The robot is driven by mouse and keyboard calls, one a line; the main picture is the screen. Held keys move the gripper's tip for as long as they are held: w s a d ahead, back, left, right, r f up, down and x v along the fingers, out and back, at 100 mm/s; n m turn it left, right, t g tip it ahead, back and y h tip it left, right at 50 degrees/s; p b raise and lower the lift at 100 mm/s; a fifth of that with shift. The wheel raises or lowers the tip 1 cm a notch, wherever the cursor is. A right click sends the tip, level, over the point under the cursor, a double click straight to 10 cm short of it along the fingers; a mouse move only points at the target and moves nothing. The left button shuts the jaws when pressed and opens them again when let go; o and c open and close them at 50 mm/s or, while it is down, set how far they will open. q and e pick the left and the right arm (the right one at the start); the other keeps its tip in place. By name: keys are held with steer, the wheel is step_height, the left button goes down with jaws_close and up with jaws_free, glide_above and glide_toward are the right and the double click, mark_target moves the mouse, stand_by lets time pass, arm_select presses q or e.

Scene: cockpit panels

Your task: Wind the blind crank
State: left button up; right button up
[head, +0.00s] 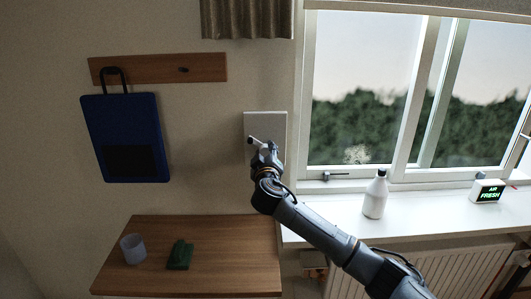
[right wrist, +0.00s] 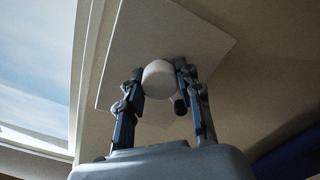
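The blind crank is mounted on a pale wall plate (head: 268,124) left of the window. Its light handle (head: 257,141) sticks out to the left of my right gripper (head: 265,154) in the head view. In the right wrist view, the round white end of the crank handle (right wrist: 160,79) sits between the two fingers of my right gripper (right wrist: 160,82), which look closed against its sides. A short dark piece shows just below the handle end, and I cannot tell what it is. The plate (right wrist: 205,50) is behind it. My left gripper is out of view.
A gathered blind (head: 246,18) hangs above the plate. A white bottle (head: 375,194) and lit sign (head: 487,191) stand on the windowsill (head: 430,204). A wooden table (head: 215,254) holds a cup (head: 133,249) and green object (head: 180,254). A blue bag (head: 125,125) hangs left.

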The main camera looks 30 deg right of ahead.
steer(key=shift+c, duration=0.2)
steer(key=shift+f+m+b, duration=0.25)
steer(key=shift+m+b, duration=0.45)
steer(key=shift+b, duration=0.35)
steer(key=m+b, duration=0.2)
steer(key=shift+f+b, duration=0.1)
steer(key=shift+b, duration=0.2)
steer(key=m+b, duration=0.2)
steer(key=m, duration=0.2)
steer(key=shift+b, duration=0.35)
steer(key=m+b, duration=0.1)
steer(key=m, duration=0.2)
steer(key=shift+m+b, duration=0.3)
steer(key=m, duration=0.2)
steer(key=shift+r+m, duration=0.25)
steer(key=shift+m, duration=0.15)
steer(key=m, duration=0.2)
steer(key=shift+m, duration=0.3)
steer(key=m+p, duration=0.1)
steer(key=m, duration=0.4)
steer(key=shift+m, duration=0.3)
